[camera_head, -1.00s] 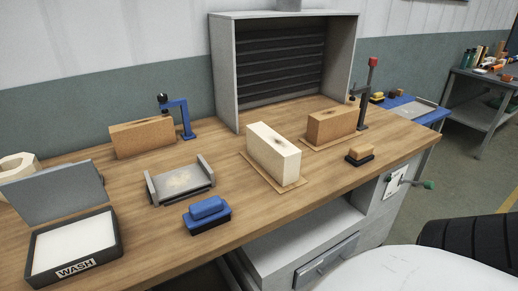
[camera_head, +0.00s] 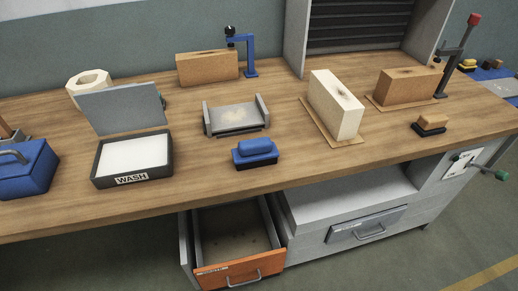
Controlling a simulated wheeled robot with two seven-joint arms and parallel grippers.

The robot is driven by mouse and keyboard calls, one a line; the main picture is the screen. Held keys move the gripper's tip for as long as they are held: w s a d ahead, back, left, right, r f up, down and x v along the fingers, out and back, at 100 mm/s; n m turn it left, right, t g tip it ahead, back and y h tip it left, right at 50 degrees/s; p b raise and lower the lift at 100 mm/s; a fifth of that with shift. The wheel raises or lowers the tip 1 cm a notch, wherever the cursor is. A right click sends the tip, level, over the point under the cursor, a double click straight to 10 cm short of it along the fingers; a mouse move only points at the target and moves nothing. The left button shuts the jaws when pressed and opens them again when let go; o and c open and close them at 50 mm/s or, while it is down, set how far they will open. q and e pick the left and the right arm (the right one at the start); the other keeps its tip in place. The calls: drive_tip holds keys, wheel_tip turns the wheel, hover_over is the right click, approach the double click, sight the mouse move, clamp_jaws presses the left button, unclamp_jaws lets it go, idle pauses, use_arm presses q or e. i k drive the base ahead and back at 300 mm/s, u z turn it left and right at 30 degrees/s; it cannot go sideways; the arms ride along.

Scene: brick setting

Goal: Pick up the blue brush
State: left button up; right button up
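The blue brush (camera_head: 255,150) lies on the wooden workbench (camera_head: 220,182) near its front edge, in the middle of the head view. It has a rounded blue grip on top and a dark underside. It stands in front of a grey metal tray (camera_head: 235,118) and to the right of the wash box. Neither of my grippers shows in the head view.
A lidded WASH box (camera_head: 132,158) and a blue toolbox (camera_head: 27,170) stand left. A white brick (camera_head: 337,104), brown bricks (camera_head: 207,67) and a yellow-brown brush (camera_head: 432,122) are around. An open orange-fronted drawer (camera_head: 240,272) juts out below the bench.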

sight(250, 154)
drive_tip(key=z, duration=2)
drive_tip(key=k, duration=1.55)
drive_tip(key=u, duration=1.9)
drive_tip(key=i, duration=0.5)
